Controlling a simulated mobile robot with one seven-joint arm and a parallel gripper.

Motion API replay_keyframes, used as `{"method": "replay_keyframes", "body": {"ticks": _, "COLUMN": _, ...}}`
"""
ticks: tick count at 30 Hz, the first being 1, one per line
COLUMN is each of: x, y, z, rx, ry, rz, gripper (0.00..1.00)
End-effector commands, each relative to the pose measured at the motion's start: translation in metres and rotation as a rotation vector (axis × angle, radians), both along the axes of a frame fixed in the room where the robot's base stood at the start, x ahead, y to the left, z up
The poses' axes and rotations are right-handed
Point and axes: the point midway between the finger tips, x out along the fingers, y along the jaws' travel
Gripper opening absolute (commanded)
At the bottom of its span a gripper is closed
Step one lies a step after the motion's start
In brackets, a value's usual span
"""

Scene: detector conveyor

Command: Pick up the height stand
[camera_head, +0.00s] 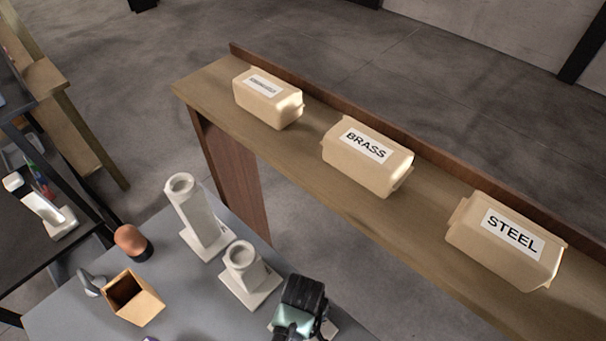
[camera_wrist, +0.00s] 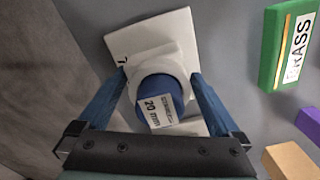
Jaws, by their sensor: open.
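A white height stand (camera_wrist: 150,50) with a square base lies under my gripper in the wrist view. A blue round part (camera_wrist: 158,97) with a "20 mm" label shows at its middle; I cannot tell whether it sits in or on the stand. My gripper (camera_wrist: 160,78) is open, with one finger on each side of the stand's round collar. Contact cannot be made out. In the head view my gripper (camera_head: 300,308) hides most of this stand; only a white corner (camera_head: 331,328) shows. A tall white stand (camera_head: 198,222) and a shorter one (camera_head: 245,275) stand to the left.
A green BRASS block (camera_wrist: 275,45), a purple block (camera_wrist: 310,124) and a tan block (camera_wrist: 289,161) lie right. Bins, including BRASS (camera_head: 376,178) and STEEL (camera_head: 490,258), line the shelf.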

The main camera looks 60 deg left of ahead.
Motion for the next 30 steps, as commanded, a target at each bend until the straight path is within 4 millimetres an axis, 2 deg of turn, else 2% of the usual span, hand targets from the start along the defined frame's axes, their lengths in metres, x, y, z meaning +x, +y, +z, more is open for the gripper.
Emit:
{"method": "replay_keyframes", "body": {"ticks": 6, "x": 0.0002, "y": 0.0003, "z": -0.0008, "rx": 0.001, "ry": -0.001, "rz": 0.000, "gripper": 1.00}}
{"method": "replay_keyframes", "body": {"ticks": 7, "x": 0.0002, "y": 0.0003, "z": -0.0007, "rx": 0.001, "ry": -0.001, "rz": 0.000, "gripper": 0.96}}
{"method": "replay_keyframes", "body": {"ticks": 20, "x": 0.0002, "y": 0.0003, "z": -0.0005, "rx": 0.001, "ry": -0.001, "rz": -0.001, "gripper": 0.19}}
{"method": "replay_keyframes", "body": {"ticks": 22, "x": 0.0007, "y": 0.0005, "z": 0.0000, "rx": 0.002, "ry": -0.002, "rz": -0.001, "gripper": 0.16}}
{"method": "replay_keyframes", "body": {"ticks": 23, "x": 0.0007, "y": 0.0005, "z": 0.0000, "rx": 0.002, "ry": -0.002, "rz": -0.001, "gripper": 0.05}}
{"method": "replay_keyframes", "body": {"ticks": 30, "x": 0.0014, "y": 0.0010, "z": 0.0063, "rx": 0.003, "ry": -0.005, "rz": 0.000, "gripper": 0.05}}
